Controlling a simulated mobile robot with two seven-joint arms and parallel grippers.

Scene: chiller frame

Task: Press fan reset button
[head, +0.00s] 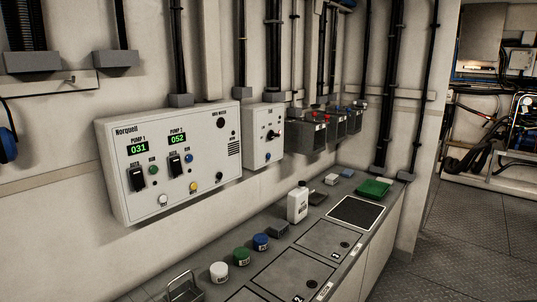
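A white control panel (172,160) marked Norquell hangs on the left wall, with green displays reading 031 and 052 and two black switches. The small labels are unreadable, so I cannot tell which button is the fan reset. Neither of my grippers is in view.
Dark grey boxes (307,136) with red and blue parts hang farther along the wall. The counter (283,238) below holds a white bottle (298,203), a white jar (219,272), a green jar (243,256), a blue jar (261,242) and a green item (374,188). Open floor (460,240) lies right.

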